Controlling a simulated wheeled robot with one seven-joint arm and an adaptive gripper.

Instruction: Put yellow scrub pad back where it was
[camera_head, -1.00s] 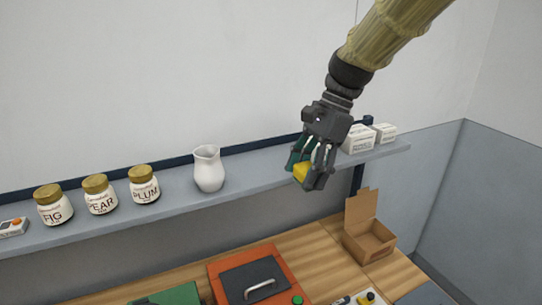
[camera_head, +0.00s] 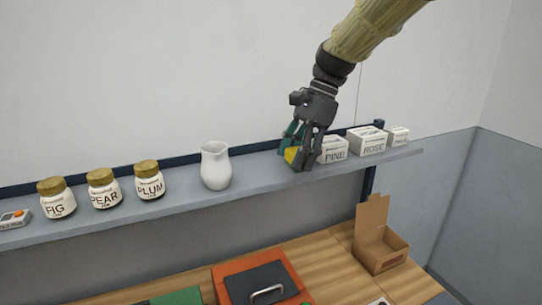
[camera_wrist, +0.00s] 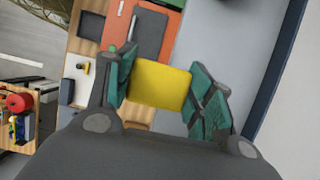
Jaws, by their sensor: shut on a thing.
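The yellow scrub pad (camera_wrist: 160,85) is between the two green-padded fingers of my gripper (camera_wrist: 162,88) in the wrist view. In the head view my gripper (camera_head: 298,157) is shut on the pad (camera_head: 291,155), with only a small yellow part showing. It is in front of or over the grey wall shelf (camera_head: 262,170), between the white pitcher (camera_head: 215,168) and the box marked PINE (camera_head: 332,151). I cannot tell whether the pad touches the shelf.
Jars marked FIG (camera_head: 57,199), PEAR (camera_head: 104,190) and PLUM (camera_head: 148,181) stand on the shelf at left. Boxes marked ROSE (camera_head: 368,143) and another stand at right. An open cardboard box (camera_head: 382,253) is on the wooden bench below.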

